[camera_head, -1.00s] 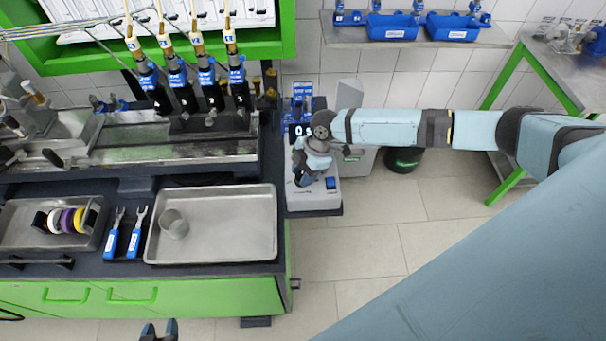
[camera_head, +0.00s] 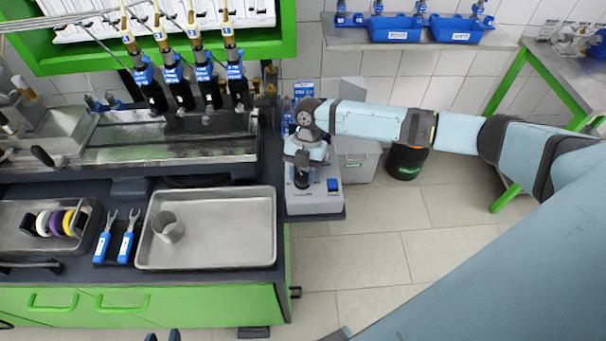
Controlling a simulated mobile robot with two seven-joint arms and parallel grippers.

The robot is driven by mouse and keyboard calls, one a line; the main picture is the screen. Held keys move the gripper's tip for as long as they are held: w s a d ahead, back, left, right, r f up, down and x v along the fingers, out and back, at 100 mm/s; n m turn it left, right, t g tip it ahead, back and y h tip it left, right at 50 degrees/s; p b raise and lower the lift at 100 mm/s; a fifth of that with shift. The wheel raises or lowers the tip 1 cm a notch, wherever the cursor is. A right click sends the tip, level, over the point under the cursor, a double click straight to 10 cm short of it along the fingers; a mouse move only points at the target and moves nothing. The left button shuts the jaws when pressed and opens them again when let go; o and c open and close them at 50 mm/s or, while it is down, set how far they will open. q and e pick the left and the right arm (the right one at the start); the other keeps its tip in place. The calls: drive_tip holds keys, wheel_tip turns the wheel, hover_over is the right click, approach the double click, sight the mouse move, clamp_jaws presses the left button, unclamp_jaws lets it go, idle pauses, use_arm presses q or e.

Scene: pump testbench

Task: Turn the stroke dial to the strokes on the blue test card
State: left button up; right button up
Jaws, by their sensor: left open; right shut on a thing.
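A light grey box (camera_head: 318,200) with a blue button (camera_head: 333,185) stands at the right end of the dark bench. My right gripper (camera_head: 302,182) points down over its left half, shut on the stroke dial, which the fingers and wrist almost fully hide. The dial's setting cannot be read. A blue card (camera_head: 303,89) with pale print stands behind the box, partly covered by my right arm; its text is too small to read. My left gripper (camera_head: 162,336) is open and empty at the bottom edge, only its fingertips in view.
A steel tray (camera_head: 225,255) with a metal cup (camera_head: 168,227) lies left of the box, beside two blue-handled tools (camera_head: 125,247). Several injector-like parts (camera_head: 205,75) stand over the trough behind. A black bin (camera_head: 405,162) stands on the floor at right; the floor in front is clear.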

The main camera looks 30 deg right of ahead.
drive_tip(key=shift+n, duration=0.3)
idle(0.4)
drive_tip(key=o, duration=0.9)
drive_tip(key=b+v, duration=0.2)
drive_tip(key=v, duration=1.1)
drive_tip(key=shift+w+r, duration=0.1)
drive_tip(key=shift+r, duration=0.35)
drive_tip(key=shift+a, duration=0.1)
